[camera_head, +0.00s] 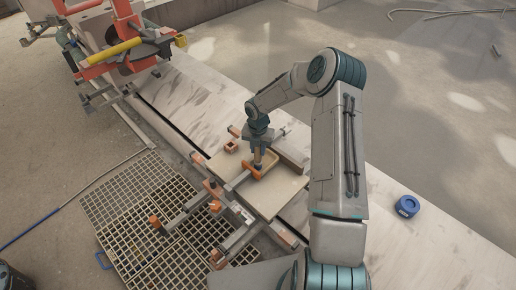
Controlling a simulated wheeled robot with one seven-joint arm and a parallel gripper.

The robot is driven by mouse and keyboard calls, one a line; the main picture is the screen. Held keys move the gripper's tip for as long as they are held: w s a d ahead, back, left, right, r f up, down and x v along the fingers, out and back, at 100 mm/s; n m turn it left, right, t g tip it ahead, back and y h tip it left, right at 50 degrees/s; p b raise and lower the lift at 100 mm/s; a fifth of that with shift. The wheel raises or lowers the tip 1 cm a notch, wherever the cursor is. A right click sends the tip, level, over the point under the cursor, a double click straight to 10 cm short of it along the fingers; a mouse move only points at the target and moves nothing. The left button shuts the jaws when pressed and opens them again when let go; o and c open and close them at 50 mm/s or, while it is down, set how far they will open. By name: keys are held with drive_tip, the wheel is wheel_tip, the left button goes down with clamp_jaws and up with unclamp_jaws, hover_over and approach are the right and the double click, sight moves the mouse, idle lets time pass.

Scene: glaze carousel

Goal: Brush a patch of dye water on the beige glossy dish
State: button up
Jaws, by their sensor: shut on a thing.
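My gripper (258,151) points down over a flat beige board (277,203) near the middle of the head view. It is shut on a small upright handle-like piece (258,160), too small to identify; I cannot tell whether it is a brush. An orange bar (265,169) lies at the lower end of this piece; whether they touch is unclear. I can make out no beige glossy dish and no dye water patch. The board is beige, but it looks flat and matt.
Orange-and-grey clamps (240,236) lie along the board's left edge. A floor grating (125,190) is at the left. A red machine with a yellow cylinder (112,48) stands at the upper left. A blue round object (407,206) sits on the pale slab at the right.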

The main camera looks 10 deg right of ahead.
drive_tip(key=w+d, duration=0.3)
drive_tip(key=d, duration=0.2)
drive_tip(key=shift+w+d, duration=0.15)
drive_tip(key=shift+w, duration=0.05)
idle(0.9)
drive_tip(key=shift+f, duration=0.1)
drive_tip(key=shift+s+a, duration=0.6)
drive_tip(key=shift+a, duration=0.3)
drive_tip(key=shift+s+a, duration=0.65)
drive_tip(key=shift+a, duration=0.25)
drive_tip(key=shift+s+a, duration=0.6)
drive_tip(key=shift+a, duration=0.3)
drive_tip(key=shift+w+d, duration=0.1)
drive_tip(key=w+d, duration=0.3)
drive_tip(key=d, duration=0.2)
drive_tip(key=shift+w+d, duration=0.15)
drive_tip(key=shift+w, duration=0.05)
drive_tip(key=shift+f, duration=0.1)
